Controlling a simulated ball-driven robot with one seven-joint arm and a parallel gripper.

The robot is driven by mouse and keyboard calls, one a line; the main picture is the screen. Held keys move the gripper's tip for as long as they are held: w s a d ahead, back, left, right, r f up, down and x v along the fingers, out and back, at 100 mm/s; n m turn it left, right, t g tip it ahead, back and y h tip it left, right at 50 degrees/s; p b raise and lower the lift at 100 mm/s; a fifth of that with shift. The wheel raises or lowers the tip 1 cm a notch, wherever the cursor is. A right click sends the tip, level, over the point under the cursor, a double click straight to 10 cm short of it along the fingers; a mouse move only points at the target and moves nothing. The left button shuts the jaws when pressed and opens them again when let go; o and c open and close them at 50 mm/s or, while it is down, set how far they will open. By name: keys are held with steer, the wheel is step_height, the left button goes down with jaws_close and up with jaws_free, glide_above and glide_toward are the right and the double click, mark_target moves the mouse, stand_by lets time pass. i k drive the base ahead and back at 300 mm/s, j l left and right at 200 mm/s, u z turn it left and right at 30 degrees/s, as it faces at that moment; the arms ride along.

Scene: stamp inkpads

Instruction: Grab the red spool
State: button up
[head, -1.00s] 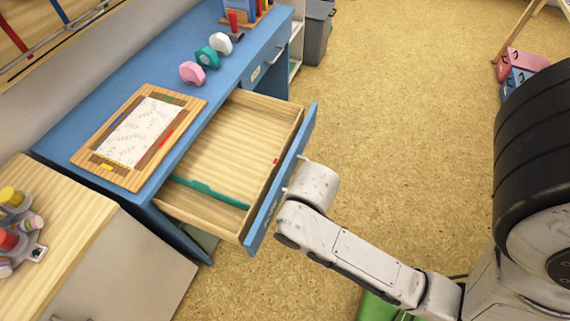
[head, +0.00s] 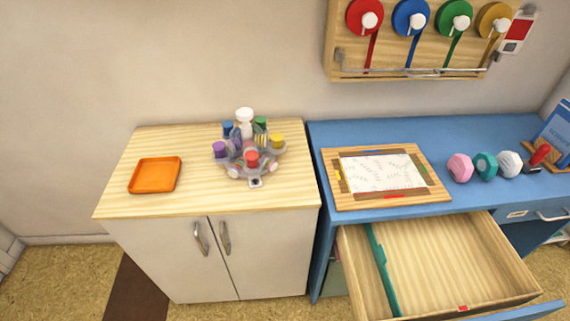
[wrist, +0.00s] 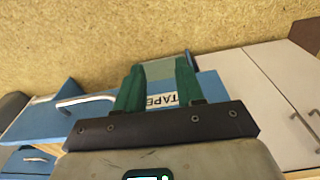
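The red spool (head: 365,17) hangs on a wooden wall rack (head: 332,45) at the top of the head view, leftmost of a row of coloured spools. A white knob sits at its middle and a red strip hangs down to a metal bar. The spool's top edge touches the picture's edge. My gripper is out of the head view. In the wrist view my gripper (wrist: 158,76) shows two green fingers apart with nothing held between them. It points toward the floor and blue drawer fronts, one labelled TAPE. The spool is not in the wrist view.
A blue desk (head: 400,130) stands below the rack, its drawer (head: 480,262) pulled out. A cabinet (head: 255,262) to the left bears an orange tray (head: 155,175) and a bottle caddy (head: 246,163).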

mark_target(251, 156)
steer(key=u, duration=0.4)
steer(key=i+u, duration=0.1)
steer(key=u, duration=0.75)
steer(key=l+u, duration=0.1)
steer(key=u, duration=0.3)
steer(key=i+u, duration=0.1)
steer(key=u, duration=0.35)
steer(key=l+u, duration=0.25)
steer(key=l+z, duration=0.15)
steer(key=z, duration=0.55)
